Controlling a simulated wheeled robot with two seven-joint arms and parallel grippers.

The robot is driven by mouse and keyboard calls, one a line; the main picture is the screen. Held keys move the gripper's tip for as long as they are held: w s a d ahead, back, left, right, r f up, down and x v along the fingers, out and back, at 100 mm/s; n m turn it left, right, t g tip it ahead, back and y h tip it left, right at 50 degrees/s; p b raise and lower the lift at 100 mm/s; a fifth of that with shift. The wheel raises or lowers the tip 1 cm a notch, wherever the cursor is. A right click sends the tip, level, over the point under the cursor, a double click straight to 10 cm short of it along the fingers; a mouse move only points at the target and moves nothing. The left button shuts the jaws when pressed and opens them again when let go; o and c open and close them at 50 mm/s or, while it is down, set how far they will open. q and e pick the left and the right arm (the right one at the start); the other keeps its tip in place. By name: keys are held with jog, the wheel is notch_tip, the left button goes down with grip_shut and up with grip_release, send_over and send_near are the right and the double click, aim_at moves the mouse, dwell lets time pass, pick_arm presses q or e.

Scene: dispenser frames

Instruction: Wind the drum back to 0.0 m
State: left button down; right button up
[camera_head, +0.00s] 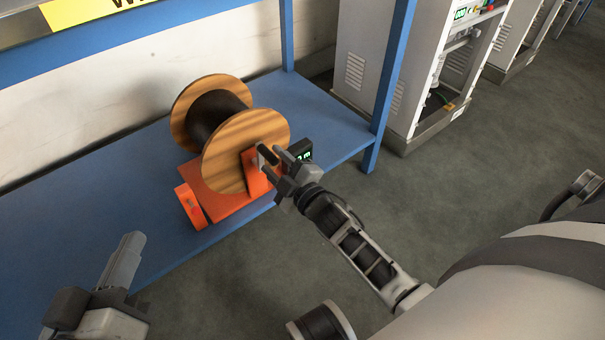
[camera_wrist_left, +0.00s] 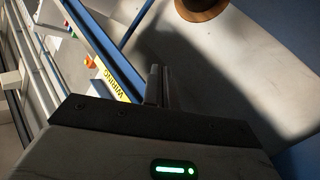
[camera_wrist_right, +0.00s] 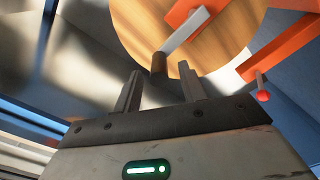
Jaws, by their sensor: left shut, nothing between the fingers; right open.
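The drum (camera_head: 222,170) has two round wooden flanges and a dark core. It sits in an orange stand (camera_head: 228,203) on a blue shelf. My right gripper (camera_head: 272,156) is open at the drum's near side. In the right wrist view, a grey crank arm (camera_wrist_right: 187,34) with a dark handle (camera_wrist_right: 158,66) stands out from the drum face (camera_wrist_right: 135,25). The handle lies just ahead of my right fingertips, between them in the picture; contact cannot be told. A small display (camera_head: 301,151) shows green characters, partly hidden by the gripper. My left gripper (camera_head: 131,243) is shut and empty, away from the drum.
A red-tipped lever (camera_wrist_right: 263,94) is beside the stand in the right wrist view. The blue shelf (camera_head: 120,175) has clear room left of the drum. A blue post (camera_head: 388,95) and grey cabinets (camera_head: 370,60) stand to the right.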

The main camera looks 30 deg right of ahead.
pick_arm(q)
jog(key=f+p, duration=0.1)
jog(key=a+f+m+g+y+p, duration=0.1)
jog(key=p, duration=0.1)
jog(key=shift+s, duration=0.2)
pick_arm(e)
jog(key=s+d, duration=0.1)
jog(key=s, duration=1.2)
jog(key=shift+d, duration=0.4)
